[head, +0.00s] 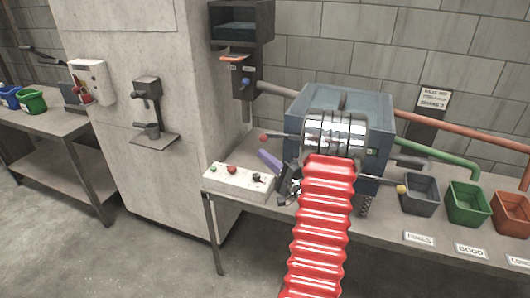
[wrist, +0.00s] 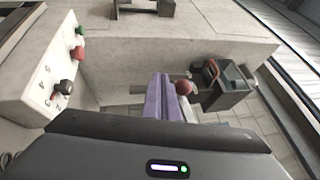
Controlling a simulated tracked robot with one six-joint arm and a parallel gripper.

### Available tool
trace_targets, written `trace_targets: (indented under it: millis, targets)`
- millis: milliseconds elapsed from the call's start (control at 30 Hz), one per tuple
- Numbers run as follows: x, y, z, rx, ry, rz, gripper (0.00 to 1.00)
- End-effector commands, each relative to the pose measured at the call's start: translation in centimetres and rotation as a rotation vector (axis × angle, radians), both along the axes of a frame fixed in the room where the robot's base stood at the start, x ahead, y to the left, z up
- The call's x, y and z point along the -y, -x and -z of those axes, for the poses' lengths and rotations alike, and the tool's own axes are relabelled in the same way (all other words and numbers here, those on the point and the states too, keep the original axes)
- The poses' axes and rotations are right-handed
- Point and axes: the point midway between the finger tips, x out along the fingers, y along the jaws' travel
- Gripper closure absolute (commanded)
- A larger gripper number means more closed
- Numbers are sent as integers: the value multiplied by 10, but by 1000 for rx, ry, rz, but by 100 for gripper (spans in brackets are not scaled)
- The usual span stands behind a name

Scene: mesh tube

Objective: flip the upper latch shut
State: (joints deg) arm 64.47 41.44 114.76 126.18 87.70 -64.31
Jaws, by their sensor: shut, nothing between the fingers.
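A thin lever with a red ball end (head: 263,137) sticks out left from the silver ringed drum (head: 335,133) on the blue-grey machine (head: 376,140). It is the higher of two ball-ended levers and looks like the upper latch. The lower lever has a yellow ball (head: 401,189) and points right. My gripper (head: 263,154) has purple fingers, shut and empty, just below the red ball in the head view. In the wrist view my fingertips (wrist: 160,78) lie close left of the red ball (wrist: 183,87). I cannot tell whether they touch. The drum is partly hidden by my red arm.
A white control box (head: 238,179) with several knobs lies left of my gripper. Grey (head: 420,194), green (head: 467,204) and orange (head: 512,213) bins stand at the right. A concrete pillar (head: 165,60) rises behind on the left. Air above the control box is free.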

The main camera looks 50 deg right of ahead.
Motion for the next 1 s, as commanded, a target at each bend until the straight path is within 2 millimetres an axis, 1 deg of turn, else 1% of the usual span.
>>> trace_targets:
  millis: [33, 400, 600, 733, 1000]
  targets:
    - [-3, 3, 8, -2, -3, 0, 100]
    - [-22, 37, 59, -2, -4, 2, 100]
    - [-31, 52, 82, -1, -2, -1, 100]
    - [-36, 57, 90, -1, -2, -2, 100]
    - [-37, 58, 91, 0, 1, -4, 100]
